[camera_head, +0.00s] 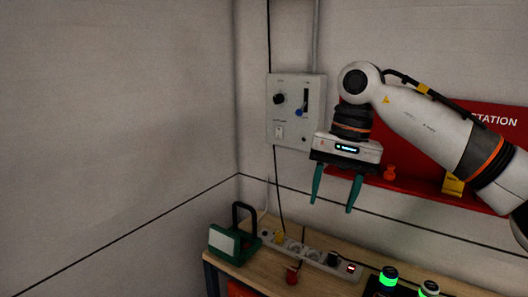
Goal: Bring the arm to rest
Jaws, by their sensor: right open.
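My right arm comes in from the right edge, and its right gripper (333,202) hangs down with two green fingers. The fingers are spread apart with nothing between them. The gripper is in the air above the wooden bench (263,274), in front of the wall and just right of a grey control box (294,120). The arm covers part of a red station board (480,112). My left gripper is not in the picture.
A red shelf (420,187) holds a yellow item (453,185). The left wall area is clear.

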